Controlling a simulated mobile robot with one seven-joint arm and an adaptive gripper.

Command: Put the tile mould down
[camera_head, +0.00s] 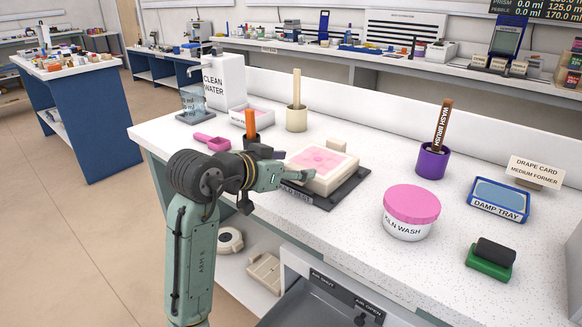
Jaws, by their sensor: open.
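The tile mould (325,166) is a cream square block with a pink patch on top and a small cream tab at its far edge. It appears to sit flat on the dark grey mould rest (345,188) on the white speckled worktop. My gripper (288,166) is at the mould's left edge. Its jaws are open, with one finger near the far left corner and the other near the front left side. I cannot tell whether a finger touches the mould. My gripper partly hides the rest's label and left end.
Left of the mould are an orange-handled tool (250,122) in a dark holder, a pink scoop (212,142) and a cream pot (297,117). To the right stand the kiln wash tub (409,213), purple brush pot (433,162) and damp tray (497,200). Worktop between is clear.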

